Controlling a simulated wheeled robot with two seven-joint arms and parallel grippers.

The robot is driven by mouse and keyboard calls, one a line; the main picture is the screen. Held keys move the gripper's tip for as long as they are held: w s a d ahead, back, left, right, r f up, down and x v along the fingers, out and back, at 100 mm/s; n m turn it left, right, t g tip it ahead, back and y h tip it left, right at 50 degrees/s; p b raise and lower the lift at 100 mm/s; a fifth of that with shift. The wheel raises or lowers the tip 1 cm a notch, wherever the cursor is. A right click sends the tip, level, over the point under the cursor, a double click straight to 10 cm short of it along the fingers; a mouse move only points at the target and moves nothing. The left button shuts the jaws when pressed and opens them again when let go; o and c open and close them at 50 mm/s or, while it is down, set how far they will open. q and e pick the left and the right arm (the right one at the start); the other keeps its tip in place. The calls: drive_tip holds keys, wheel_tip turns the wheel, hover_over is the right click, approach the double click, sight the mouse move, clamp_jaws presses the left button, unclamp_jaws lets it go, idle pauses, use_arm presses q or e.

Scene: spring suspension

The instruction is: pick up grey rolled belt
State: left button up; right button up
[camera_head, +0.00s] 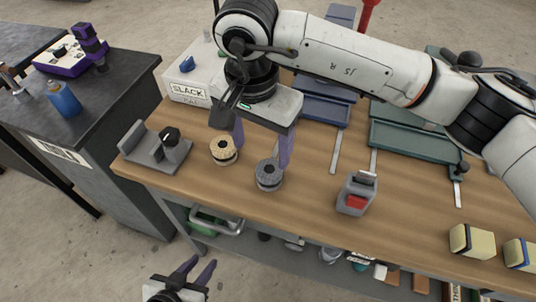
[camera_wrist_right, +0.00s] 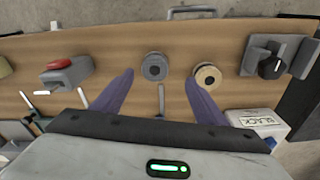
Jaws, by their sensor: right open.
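The grey rolled belt (camera_head: 269,175) stands on the wooden workbench near its front edge, a round coil with a dark centre. It also shows in the right wrist view (camera_wrist_right: 155,67), between the fingertips in the picture. My right gripper (camera_head: 262,153) is open and empty, its purple fingers pointing down above and slightly behind the belt. One finger overlaps the belt's upper right in the head view; I cannot tell whether it touches. My left gripper (camera_head: 203,263) is low in front of the bench, away from the belt, with its fingers apart and nothing between them.
A tan rolled belt (camera_head: 223,151) stands close to the left of the grey one. A grey fixture with a black knob (camera_head: 154,147) is further left. A grey block with a red part (camera_head: 356,195) is to the right.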

sight(269, 169)
drive_tip(key=f, duration=0.4)
drive_tip(key=shift+w+d+f+p, duration=0.3)
drive_tip(key=shift+w+d, duration=0.05)
drive_tip(key=shift+d, duration=0.05)
drive_tip(key=f, duration=0.3)
drive_tip(key=f+p, duration=0.1)
drive_tip(key=shift+d+f, duration=0.15)
drive_tip(key=shift+d, duration=0.25)
drive_tip(key=shift+w+f, duration=0.15)
drive_tip(key=shift+f, duration=0.3)
use_arm(q)
drive_tip(key=shift+s+r, duration=0.15)
drive_tip(key=shift+r, duration=0.7)
use_arm(e)
drive_tip(key=c, duration=1.1)
